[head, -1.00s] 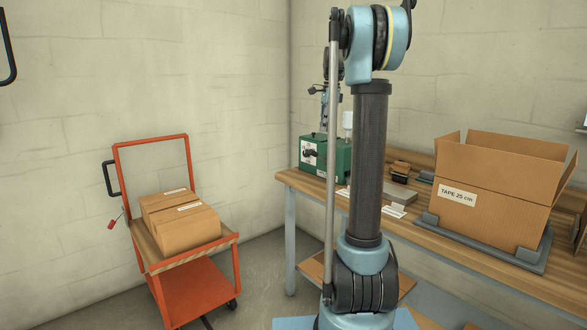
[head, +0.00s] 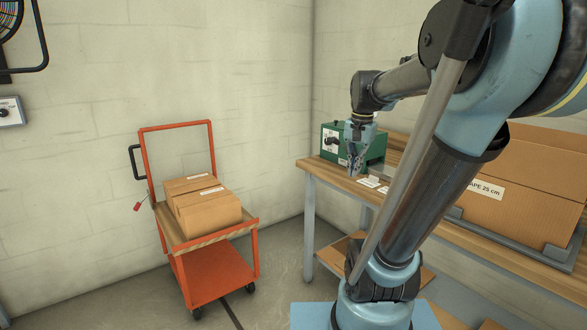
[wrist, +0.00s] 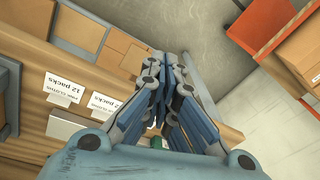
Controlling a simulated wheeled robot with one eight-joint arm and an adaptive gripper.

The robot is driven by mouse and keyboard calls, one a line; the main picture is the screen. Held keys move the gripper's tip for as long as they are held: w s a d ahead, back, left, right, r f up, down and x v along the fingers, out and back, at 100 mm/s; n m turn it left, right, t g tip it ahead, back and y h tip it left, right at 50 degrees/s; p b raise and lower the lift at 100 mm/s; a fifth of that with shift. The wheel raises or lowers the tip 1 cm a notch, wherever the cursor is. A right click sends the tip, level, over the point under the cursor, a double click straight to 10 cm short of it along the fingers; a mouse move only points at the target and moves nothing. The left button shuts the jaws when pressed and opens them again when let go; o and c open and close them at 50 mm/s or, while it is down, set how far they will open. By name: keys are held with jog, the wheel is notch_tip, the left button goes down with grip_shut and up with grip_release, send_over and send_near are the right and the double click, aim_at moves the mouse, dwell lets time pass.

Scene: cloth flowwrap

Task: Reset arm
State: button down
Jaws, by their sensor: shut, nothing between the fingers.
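My arm rises from its base in the lower right of the head view and bends over toward the left. My gripper (head: 354,170) hangs pointing down in front of the green box on the workbench, near the bench's left end. In the wrist view my gripper (wrist: 163,85) has its fingers drawn together with nothing between them.
The wooden workbench (head: 330,177) carries the green box (head: 375,150) and an open carton (head: 530,205) labelled "TAPE 25 cm", partly hidden by my arm. An orange cart (head: 222,275) holding cardboard boxes (head: 207,213) stands at left. Floor shows between cart and bench.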

jog(key=s+f+n, duration=0.7)
jog(key=s+f, duration=0.8)
jog(key=f, duration=0.2)
jog(key=shift+t, duration=0.4)
jog(key=shift+a, duration=0.1)
